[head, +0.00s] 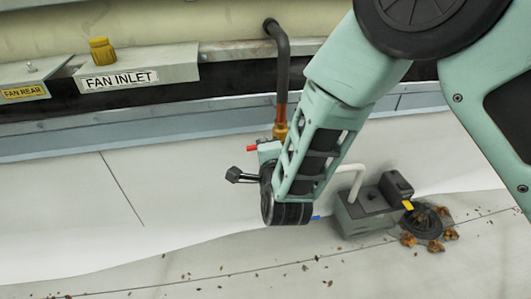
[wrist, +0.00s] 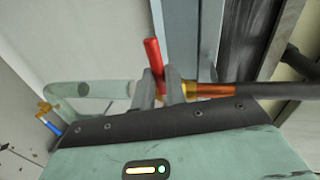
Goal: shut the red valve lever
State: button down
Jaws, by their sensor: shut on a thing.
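The red valve lever (wrist: 154,55) stands between the two fingers of my gripper (wrist: 159,82) in the wrist view. My gripper is shut on it, and its free end sticks out past the fingers. The lever lies across the line of the copper pipe (wrist: 215,90). Brass fitting shows beside the fingers, but the valve body is mostly hidden by them. In the head view, a short red end of the lever (head: 252,148) shows left of the brass fitting (head: 280,130), and my arm covers much of the valve.
A blue handle (wrist: 54,128) by a brass valve (wrist: 45,107) is at the left of the wrist view. In the head view, a dark pipe (head: 283,70) rises behind my gripper. A grey pump box (head: 365,212) and leaf-strewn drain (head: 425,222) are at right.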

jog(key=shift+r+m, duration=0.2)
jog(key=shift+m, duration=0.2)
dwell(0.3)
jog(key=c, duration=1.4)
grip_release()
jog(key=shift+c, duration=0.2)
jog(key=shift+s+r, duration=0.1)
jog(key=p+v, duration=0.4)
jog(key=v, duration=1.3)
jog(key=shift+d, duration=0.3)
